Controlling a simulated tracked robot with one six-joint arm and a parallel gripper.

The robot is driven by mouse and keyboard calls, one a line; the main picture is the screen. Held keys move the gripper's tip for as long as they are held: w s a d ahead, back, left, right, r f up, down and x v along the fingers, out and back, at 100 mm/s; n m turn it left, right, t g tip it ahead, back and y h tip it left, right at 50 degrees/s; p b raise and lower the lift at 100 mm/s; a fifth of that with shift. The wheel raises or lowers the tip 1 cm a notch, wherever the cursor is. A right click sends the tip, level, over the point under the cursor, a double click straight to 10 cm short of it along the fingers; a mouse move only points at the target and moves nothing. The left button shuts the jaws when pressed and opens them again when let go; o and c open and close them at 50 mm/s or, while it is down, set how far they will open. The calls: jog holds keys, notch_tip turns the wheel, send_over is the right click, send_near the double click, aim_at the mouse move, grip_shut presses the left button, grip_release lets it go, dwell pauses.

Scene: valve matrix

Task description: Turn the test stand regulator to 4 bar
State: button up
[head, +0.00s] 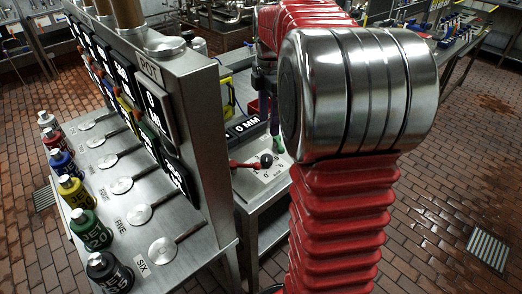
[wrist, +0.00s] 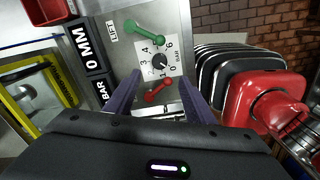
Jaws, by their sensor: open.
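The regulator is a small dark knob (wrist: 161,62) on a white dial plate marked 0 to 6 and BAR, seen in the wrist view. Its pointer is too small to read surely. In the head view its black knob (head: 267,160) shows on the stand's top, left of my arm. My gripper (wrist: 160,77) is open, with its two purple fingers apart and the dial between and beyond their tips. Nothing is between the fingers. Whether the tips touch the plate cannot be told. In the head view my arm hides most of the gripper.
A green lever (wrist: 146,31) and a red lever (wrist: 158,91) flank the dial closely. A display reading 0 MM (wrist: 84,45) stands beside them. In the head view, a steel panel (head: 209,120) with displays, several round-ended levers and coloured bottles stands left. Brick floor (head: 440,200) is clear at right.

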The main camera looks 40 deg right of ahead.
aim_at(267, 157)
jog(key=shift+a+f, duration=0.1)
jog(key=shift+a, duration=0.05)
notch_tip(267, 157, down, 14)
jog(key=shift+r, duration=0.2)
dwell(0.6)
jog(key=shift+c, duration=0.2)
jog(key=c, duration=1)
